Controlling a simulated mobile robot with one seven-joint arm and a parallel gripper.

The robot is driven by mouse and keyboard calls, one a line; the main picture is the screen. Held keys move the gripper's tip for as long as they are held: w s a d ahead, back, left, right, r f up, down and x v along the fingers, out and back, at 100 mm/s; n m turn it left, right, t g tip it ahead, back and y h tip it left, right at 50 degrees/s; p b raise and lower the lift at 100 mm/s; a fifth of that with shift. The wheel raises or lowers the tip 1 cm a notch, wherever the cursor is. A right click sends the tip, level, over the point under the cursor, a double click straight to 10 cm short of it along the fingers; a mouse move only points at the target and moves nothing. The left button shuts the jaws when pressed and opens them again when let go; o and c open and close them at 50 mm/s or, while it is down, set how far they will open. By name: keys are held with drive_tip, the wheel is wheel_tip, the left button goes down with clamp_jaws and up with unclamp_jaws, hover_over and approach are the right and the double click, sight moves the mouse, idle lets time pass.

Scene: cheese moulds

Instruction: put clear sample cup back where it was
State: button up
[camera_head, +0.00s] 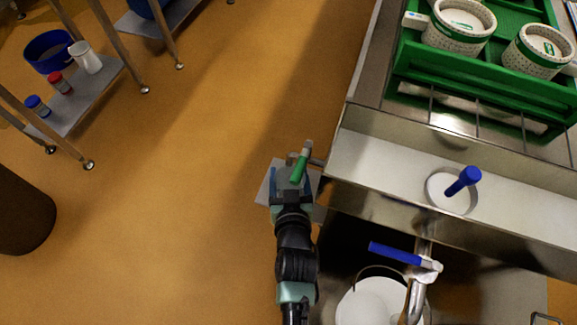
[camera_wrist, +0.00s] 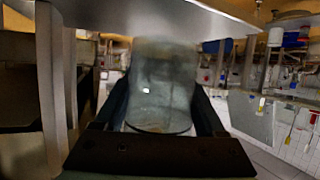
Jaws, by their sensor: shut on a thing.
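The clear sample cup (camera_wrist: 160,88) fills the middle of the wrist view, greyish and see-through, between the two dark fingers. My gripper (camera_wrist: 160,105) is shut on it. In the head view my gripper (camera_head: 290,180) is beside the left edge of the steel bench, over a small grey plate (camera_head: 264,190).
The steel bench (camera_head: 390,180) holds a green crate (camera_head: 480,85) with perforated moulds. A white pail (camera_head: 375,302) stands below the blue-handled valve (camera_head: 395,253). A steel edge (camera_wrist: 190,16) runs close above the cup. Orange floor is clear to the left, before a low shelf (camera_head: 85,95).

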sight(289, 177)
drive_tip(key=w, duration=0.3)
drive_tip(key=shift+s+a+f+b, duration=0.1)
drive_tip(key=shift+f+b, duration=0.35)
drive_tip(key=shift+f, duration=0.25)
drive_tip(key=shift+f, duration=0.25)
drive_tip(key=o, duration=1.5)
drive_tip(key=shift+r, duration=0.15)
